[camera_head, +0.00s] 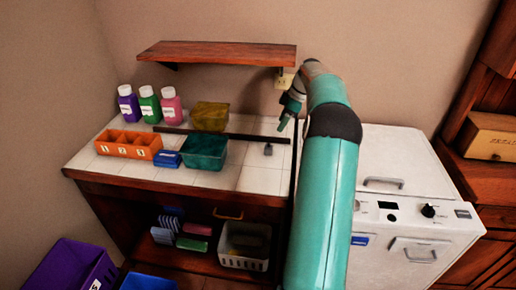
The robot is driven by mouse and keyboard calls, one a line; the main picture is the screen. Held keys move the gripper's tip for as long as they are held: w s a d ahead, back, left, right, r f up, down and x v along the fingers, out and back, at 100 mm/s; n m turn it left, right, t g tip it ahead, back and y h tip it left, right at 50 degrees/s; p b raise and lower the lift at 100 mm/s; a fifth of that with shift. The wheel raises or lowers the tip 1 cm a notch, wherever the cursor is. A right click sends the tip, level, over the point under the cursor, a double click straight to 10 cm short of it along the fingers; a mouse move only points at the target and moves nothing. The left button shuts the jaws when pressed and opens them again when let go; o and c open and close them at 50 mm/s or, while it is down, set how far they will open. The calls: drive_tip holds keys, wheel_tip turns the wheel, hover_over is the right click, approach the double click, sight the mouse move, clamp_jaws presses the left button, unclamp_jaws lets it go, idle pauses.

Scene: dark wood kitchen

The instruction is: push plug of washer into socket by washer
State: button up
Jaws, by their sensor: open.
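The white washer (408,178) stands at the right, with a control panel and a handle on its front. A pale wall socket (284,80) is just below the right end of the shelf, partly hidden by my arm. A small dark grey piece (268,149), which looks like the plug, lies on the tiled counter; its cord cannot be made out. My gripper (284,123) is open, left of my teal arm, in front of the wall below the socket. It appears above and right of the grey piece and apart from it. My arm hides part of the washer's left side.
The tiled counter (250,180) carries an orange numbered tray (128,143), a green bin (204,150), a yellow bin (210,116), a blue box (167,159) and three bottles (148,104). A wooden shelf (217,53) juts above. A purple crate (75,268) stands below left.

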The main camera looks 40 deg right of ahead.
idle(0.3)
drive_tip(key=shift+s, duration=0.15)
approach(269, 147)
drive_tip(key=x, duration=0.5)
drive_tip(key=shift+w+d, duration=0.1)
drive_tip(key=shift+w, duration=0.1)
drive_tip(key=x, duration=0.5)
drive_tip(key=shift+s, duration=0.1)
